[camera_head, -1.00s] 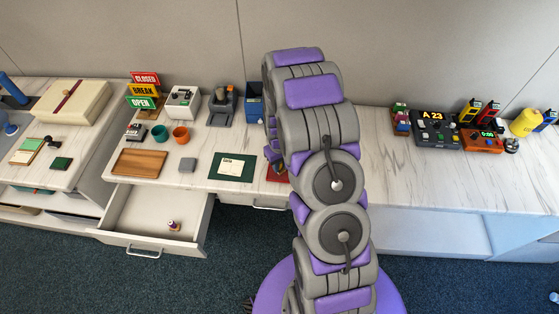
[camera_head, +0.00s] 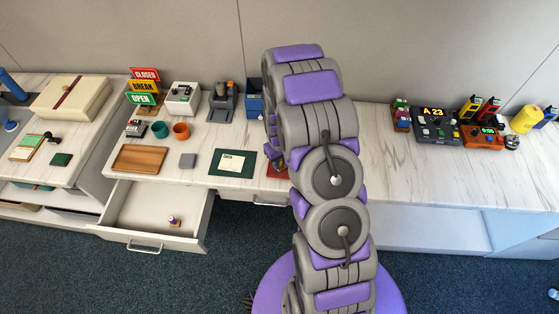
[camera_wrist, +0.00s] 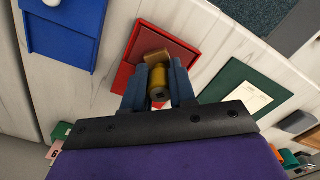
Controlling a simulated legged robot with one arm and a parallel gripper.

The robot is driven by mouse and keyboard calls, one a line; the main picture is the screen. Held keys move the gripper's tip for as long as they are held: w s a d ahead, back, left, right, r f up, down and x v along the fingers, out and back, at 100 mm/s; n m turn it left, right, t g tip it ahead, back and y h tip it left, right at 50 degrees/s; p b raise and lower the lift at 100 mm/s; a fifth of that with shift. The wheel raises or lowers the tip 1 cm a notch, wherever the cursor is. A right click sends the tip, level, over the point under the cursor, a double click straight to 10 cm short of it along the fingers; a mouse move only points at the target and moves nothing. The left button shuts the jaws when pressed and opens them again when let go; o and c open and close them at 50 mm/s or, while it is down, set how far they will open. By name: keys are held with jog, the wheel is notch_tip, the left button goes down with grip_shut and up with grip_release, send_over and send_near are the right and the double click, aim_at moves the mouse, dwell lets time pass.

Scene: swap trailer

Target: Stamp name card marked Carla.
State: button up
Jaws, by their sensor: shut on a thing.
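My gripper (camera_wrist: 158,92) is shut on a small brass-coloured stamp (camera_wrist: 157,75) with a wider tan end. In the wrist view the stamp overlaps a flat red piece (camera_wrist: 145,40); I cannot tell whether it touches it. A bit of white shows by the fingers. A dark green mat (camera_wrist: 219,88) with a pale name card (camera_wrist: 249,100) lies to the right. In the head view the green mat (camera_head: 218,171) and card (camera_head: 235,165) lie left of my arm, and the red piece (camera_head: 277,171) is partly hidden. The card's name is unreadable.
A blue holder (camera_wrist: 65,28) stands beside the red piece. An open drawer (camera_head: 146,230) holds a small stamp-like item (camera_head: 174,220). A wooden tray (camera_head: 140,158), grey block (camera_head: 187,160) and cups (camera_head: 181,130) are left.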

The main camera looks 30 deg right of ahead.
jog(key=shift+s+f+p, duration=0.1)
jog(key=shift+f+p, duration=0.2)
jog(key=shift+f, duration=0.2)
dwell(2.3)
jog(key=shift+r, duration=0.1)
jog(key=shift+r+p, duration=1.2)
jog(key=shift+r, duration=2.25)
